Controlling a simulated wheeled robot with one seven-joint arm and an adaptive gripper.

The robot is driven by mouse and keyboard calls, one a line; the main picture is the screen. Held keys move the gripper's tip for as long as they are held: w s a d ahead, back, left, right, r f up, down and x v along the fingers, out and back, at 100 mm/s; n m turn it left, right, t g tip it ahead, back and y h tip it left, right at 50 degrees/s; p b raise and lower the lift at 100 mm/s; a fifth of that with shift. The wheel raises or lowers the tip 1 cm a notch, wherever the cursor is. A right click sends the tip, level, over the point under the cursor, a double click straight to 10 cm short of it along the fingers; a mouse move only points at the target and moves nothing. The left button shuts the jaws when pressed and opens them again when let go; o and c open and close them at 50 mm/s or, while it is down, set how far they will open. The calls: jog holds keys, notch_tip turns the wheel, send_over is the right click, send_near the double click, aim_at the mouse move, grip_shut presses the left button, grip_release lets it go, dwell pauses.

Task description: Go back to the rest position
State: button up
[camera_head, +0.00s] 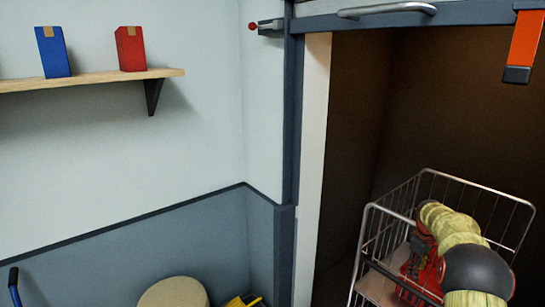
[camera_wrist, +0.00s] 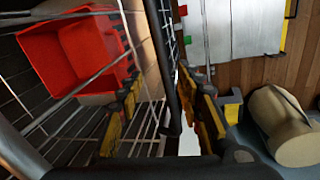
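My gripper (camera_wrist: 160,80) is in the wrist view, with its two black and yellow fingers spread apart. A dark bar (camera_wrist: 168,75) of the wire cart runs through the gap between them; I cannot tell whether either finger touches it. In the head view my arm reaches down at the lower right over the wire cart (camera_head: 366,240), and the fingers cannot be made out there. An orange strap (camera_head: 525,38) with a dark end piece hangs at the upper right, apart from my arm.
A red bin (camera_wrist: 68,60) sits inside the cart. The cart stands by a dark opening with a pale post (camera_head: 312,150). A shelf (camera_head: 100,80) on the left wall holds a blue box (camera_head: 53,52) and a red box (camera_head: 131,48). A beige round thing (camera_head: 173,293) stands low.

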jog(key=s+a+f+m+g, duration=0.1)
jog(key=s+a+f+m, duration=0.1)
jog(key=s+f, duration=0.2)
jog(key=s+a+r+m+t+b, duration=0.1)
jog(key=s+a+r+b, duration=0.2)
jog(key=s+a, duration=0.8)
jog(key=s+a+r+m+t+y+b, duration=0.1)
jog(key=s+a+r, duration=0.5)
jog(key=s+a, duration=0.6)
jog(key=s+a+r+m+t+b, duration=0.1)
jog(key=s+a+r+t+b, duration=0.2)
jog(key=s+a, duration=0.9)
jog(key=s+r+b, duration=0.2)
jog(key=s, duration=0.2)
jog(key=shift+a+y+b, duration=0.15)
jog(key=shift+y+b, duration=0.25)
